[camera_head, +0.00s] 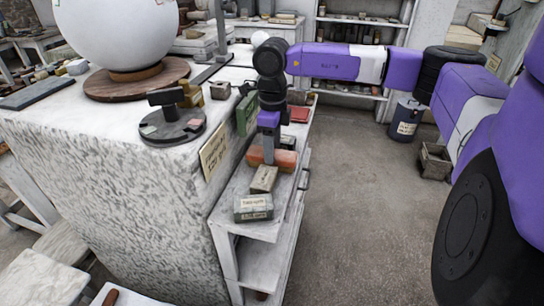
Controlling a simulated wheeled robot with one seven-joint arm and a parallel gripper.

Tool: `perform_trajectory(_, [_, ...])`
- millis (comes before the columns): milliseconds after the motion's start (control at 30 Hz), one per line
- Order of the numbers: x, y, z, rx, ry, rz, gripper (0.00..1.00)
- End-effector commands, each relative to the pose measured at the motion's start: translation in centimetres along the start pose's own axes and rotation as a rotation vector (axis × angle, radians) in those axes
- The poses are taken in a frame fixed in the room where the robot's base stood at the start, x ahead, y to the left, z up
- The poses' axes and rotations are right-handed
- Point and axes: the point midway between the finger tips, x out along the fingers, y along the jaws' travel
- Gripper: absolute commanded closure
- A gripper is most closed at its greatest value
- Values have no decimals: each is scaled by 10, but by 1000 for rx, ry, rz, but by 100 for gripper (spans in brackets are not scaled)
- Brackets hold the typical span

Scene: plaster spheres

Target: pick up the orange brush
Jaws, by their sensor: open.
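An orange, rounded oblong item (285,160), which I take for the orange brush, lies on the narrow white side shelf. Its bristles cannot be made out. My gripper (268,158) points straight down over its left part, with the fingers in front of or around it; I cannot tell which. The jaws are open, and the gripper hides part of the item.
Small boxes (254,208) stand on the shelf's near end, and a green box (246,114) stands behind. The plaster block (120,210) rises to the left, carrying a white sphere (125,30) and a round dark stand (172,130).

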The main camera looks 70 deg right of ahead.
Motion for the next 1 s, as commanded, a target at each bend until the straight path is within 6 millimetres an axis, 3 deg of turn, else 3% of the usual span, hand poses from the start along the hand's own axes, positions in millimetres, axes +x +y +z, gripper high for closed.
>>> perform_trajectory(133, [14,0,1,0,-1,1,49])
perform_trajectory(400, [18,0,1,-1,-1,-1,49])
perform_trajectory(667, [18,0,1,-1,-1,-1,98])
perform_trajectory(1000, [14,-1,1,0,-1,-2,100])
